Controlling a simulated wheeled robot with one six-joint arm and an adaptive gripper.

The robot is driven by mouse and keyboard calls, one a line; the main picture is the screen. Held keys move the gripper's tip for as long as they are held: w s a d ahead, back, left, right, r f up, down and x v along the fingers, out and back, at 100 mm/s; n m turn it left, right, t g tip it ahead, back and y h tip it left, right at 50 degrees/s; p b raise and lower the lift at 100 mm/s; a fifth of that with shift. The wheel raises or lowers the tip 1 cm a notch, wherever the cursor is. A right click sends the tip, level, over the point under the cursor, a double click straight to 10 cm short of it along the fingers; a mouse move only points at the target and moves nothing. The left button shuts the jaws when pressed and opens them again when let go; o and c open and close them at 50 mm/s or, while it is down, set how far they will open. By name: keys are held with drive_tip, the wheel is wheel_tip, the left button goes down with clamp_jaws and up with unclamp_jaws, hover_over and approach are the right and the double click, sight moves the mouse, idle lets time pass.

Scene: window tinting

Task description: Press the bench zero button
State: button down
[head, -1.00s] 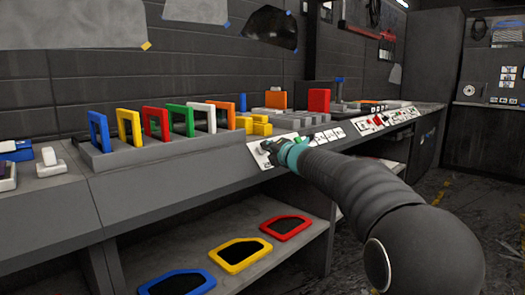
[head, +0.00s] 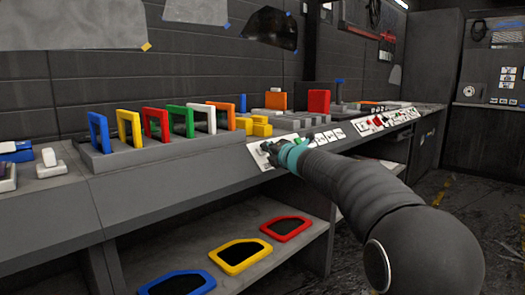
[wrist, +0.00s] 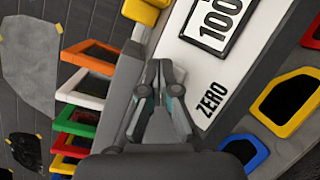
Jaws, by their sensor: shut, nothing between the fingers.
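The bench zero panel is a white plate (wrist: 203,62) on the sloped front of the bench, with a "100" display (wrist: 220,17) and the word "ZERO" (wrist: 211,98) in the wrist view. My gripper (wrist: 158,68) is shut and empty, its fingertips over the plate's edge beside the lettering. In the head view my gripper (head: 269,148) is at the left end of the bench's row of panels. I cannot make out the zero button; the fingers may hide it. Whether the tips touch the panel cannot be told.
A rack of coloured frames (head: 165,145) stands on the bench left of my gripper, with a yellow block (head: 258,126) near it. More panels (head: 328,136) run to the right. A lower shelf (head: 220,225) holds several coloured frames with dark panes.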

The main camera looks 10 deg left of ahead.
drive_tip(key=shift+s+d+r, duration=0.3)
drive_tip(key=shift+d+r, duration=0.05)
drive_tip(key=shift+r, duration=0.1)
drive_tip(key=shift+s+d+r+p, duration=0.55)
drive_tip(key=shift+d+r+p, duration=0.2)
drive_tip(key=shift+r, duration=0.15)
drive_tip(key=shift+s+d+r+p, duration=0.55)
drive_tip(key=shift+d+r+p, duration=0.15)
drive_tip(key=shift+r, duration=0.2)
